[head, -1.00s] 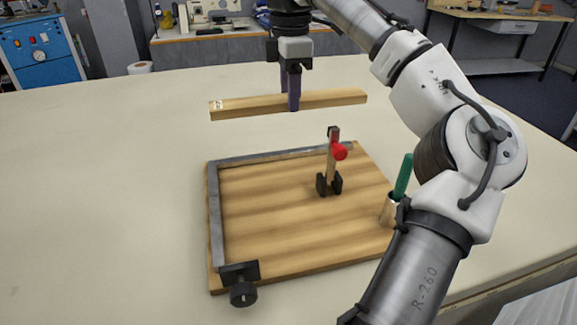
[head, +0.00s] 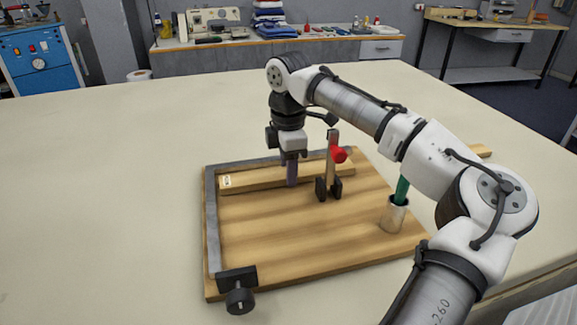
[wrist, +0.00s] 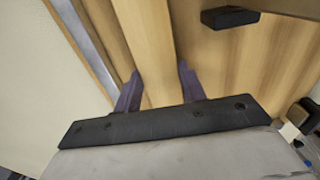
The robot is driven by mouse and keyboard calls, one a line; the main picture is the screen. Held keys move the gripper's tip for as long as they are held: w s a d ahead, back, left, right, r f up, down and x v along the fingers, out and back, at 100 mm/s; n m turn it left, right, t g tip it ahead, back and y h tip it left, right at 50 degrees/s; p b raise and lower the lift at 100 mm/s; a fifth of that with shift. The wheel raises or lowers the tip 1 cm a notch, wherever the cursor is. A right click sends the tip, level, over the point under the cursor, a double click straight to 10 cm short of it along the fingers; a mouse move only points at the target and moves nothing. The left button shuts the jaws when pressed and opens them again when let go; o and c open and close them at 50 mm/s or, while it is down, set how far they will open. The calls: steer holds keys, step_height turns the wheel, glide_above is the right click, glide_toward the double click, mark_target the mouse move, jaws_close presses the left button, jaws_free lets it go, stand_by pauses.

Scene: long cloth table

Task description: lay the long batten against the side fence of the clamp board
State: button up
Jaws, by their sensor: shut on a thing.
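The long batten (head: 250,178) is a pale wooden bar with a small white label at its left end. My gripper (head: 291,182) is shut around its middle; the wrist view shows the batten (wrist: 148,45) between the purple fingers. It is over the clamp board (head: 290,240), roughly parallel to the back grey fence (head: 240,163), with a strip of board showing between them. Its left end is close to the left grey fence (head: 212,225). I cannot tell whether it touches the board. The wrist view shows one fence (wrist: 85,40) left of the batten, apart from it.
An upright clamp with a red knob (head: 339,154) stands near the batten's right end. A cup (head: 394,215) with a green-handled tool stands at the board's right. A black screw clamp (head: 238,287) is at the front left corner. The table is clear to the left.

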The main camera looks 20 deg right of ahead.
steer(key=o, duration=1.1)
steer(key=shift+c, duration=0.2)
step_height(320, 180, up, 12)
steer(key=shift+p, duration=0.3)
